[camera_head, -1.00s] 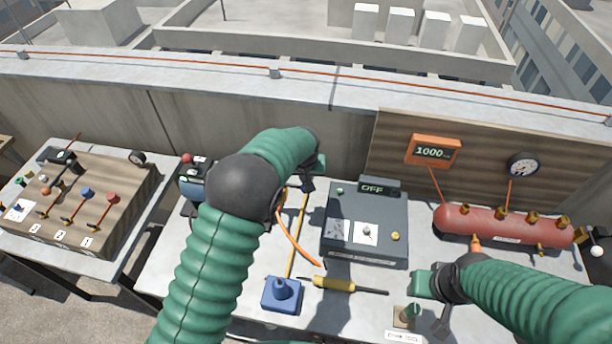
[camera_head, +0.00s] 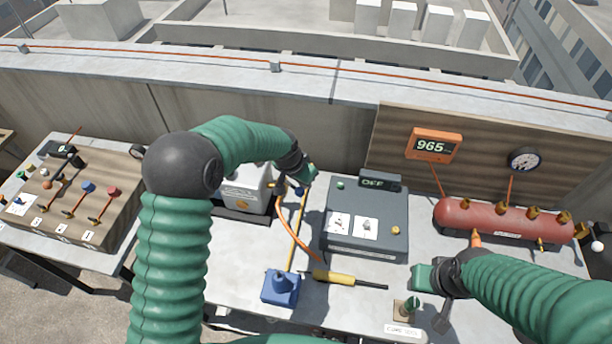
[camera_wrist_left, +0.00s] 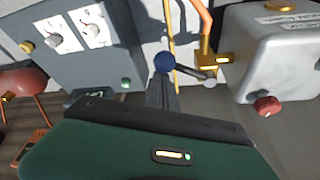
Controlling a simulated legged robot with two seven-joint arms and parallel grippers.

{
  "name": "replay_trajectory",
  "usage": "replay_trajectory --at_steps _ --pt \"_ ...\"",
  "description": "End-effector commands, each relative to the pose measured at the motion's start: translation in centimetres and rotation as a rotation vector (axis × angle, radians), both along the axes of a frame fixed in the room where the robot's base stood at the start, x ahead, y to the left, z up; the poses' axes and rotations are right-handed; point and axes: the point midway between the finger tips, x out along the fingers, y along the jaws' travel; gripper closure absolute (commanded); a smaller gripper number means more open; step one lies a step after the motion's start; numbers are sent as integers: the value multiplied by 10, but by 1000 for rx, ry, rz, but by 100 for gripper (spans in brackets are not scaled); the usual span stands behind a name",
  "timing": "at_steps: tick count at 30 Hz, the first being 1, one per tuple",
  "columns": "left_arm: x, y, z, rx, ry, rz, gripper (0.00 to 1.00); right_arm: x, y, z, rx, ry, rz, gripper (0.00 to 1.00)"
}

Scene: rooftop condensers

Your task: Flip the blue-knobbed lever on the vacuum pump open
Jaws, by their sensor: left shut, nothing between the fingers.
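The vacuum pump (camera_head: 246,188) is a pale grey box on the bench, partly behind my left arm; it also shows at the right of the left wrist view (camera_wrist_left: 275,50). A brass valve (camera_wrist_left: 207,66) on its side carries a short grey lever with a blue knob (camera_wrist_left: 164,62). The lever sticks out sideways from the valve, away from the pump body. My left gripper (camera_head: 305,178) is shut and empty. Its fingertips (camera_wrist_left: 163,82) are right by the blue knob; I cannot tell if they touch. My right gripper (camera_head: 424,279) is over the front right of the bench, its fingers unclear.
A grey control box (camera_head: 366,215) showing OFF stands right of the valve. An orange hose (camera_head: 290,235) runs along the bench. A red tank (camera_head: 505,221) and orange gauge (camera_head: 434,145) reading 965 are at right.

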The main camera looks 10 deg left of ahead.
Motion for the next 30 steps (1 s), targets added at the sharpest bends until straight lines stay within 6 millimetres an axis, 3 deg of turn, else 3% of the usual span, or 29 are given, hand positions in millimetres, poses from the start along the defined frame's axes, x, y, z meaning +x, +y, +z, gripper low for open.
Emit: replay_trajectory --at_steps 15,30 --pt "-31 20 2 -4 3 -482 100 0 0 21 0 0 0 64" --pt "-47 45 1 -1 1 -890 100 0 0 36 0 0 0 64"
